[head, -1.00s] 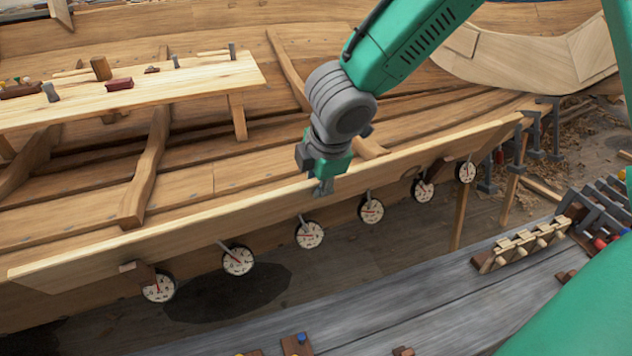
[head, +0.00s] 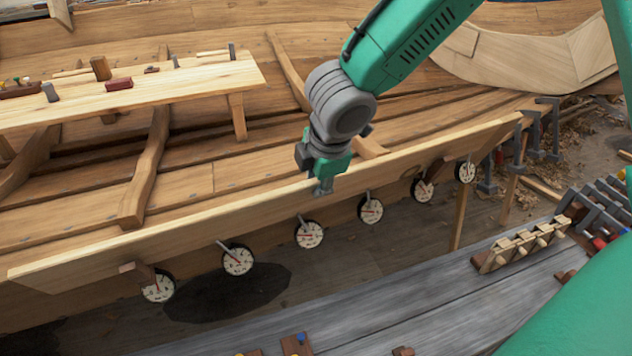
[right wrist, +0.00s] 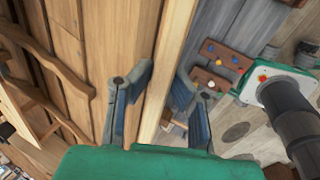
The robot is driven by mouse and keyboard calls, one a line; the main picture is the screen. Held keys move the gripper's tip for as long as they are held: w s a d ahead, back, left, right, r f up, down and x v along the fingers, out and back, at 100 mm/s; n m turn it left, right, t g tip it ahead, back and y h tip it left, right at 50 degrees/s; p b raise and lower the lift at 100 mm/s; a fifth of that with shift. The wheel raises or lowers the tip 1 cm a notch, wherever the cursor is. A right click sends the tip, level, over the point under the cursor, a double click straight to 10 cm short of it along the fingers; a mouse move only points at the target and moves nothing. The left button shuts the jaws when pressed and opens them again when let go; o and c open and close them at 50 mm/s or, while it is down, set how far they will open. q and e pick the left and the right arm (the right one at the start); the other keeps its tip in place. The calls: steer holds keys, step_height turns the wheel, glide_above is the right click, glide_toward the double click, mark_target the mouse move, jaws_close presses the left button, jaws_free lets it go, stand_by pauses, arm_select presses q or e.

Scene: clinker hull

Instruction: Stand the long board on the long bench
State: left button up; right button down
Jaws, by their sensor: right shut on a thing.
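The long board (head: 240,222) is a pale plank that stands on edge along the near side of the wooden hull, slanting up to the right. My right gripper (head: 323,187) reaches down over it from above and is shut on its upper edge near the middle. In the right wrist view the board (right wrist: 167,75) runs between the two fingers (right wrist: 160,95). The long bench (head: 400,310) is a grey weathered surface in the lower right, apart from the board. My left gripper does not show.
Several round dials (head: 309,235) sit along the board's lower edge. A wooden rack (head: 522,246) and small brown blocks (head: 297,345) stand on the bench. Grey clamps (head: 537,135) stand beyond the board's right end. A tool-laden plank table (head: 180,88) is inside the hull.

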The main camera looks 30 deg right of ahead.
steer(key=shift+r+p, duration=0.4)
steer(key=shift+r, duration=0.4)
steer(key=p+v, duration=0.5)
steer(key=v, duration=0.3)
stand_by(0.3)
steer(key=shift+s, duration=0.15)
steer(key=s+a+f+b, duration=0.1)
steer(key=s+f+b, duration=0.2)
steer(key=s+b, duration=0.5)
steer(key=shift+s+b, duration=0.2)
steer(key=shift+b, duration=0.75)
stand_by(0.6)
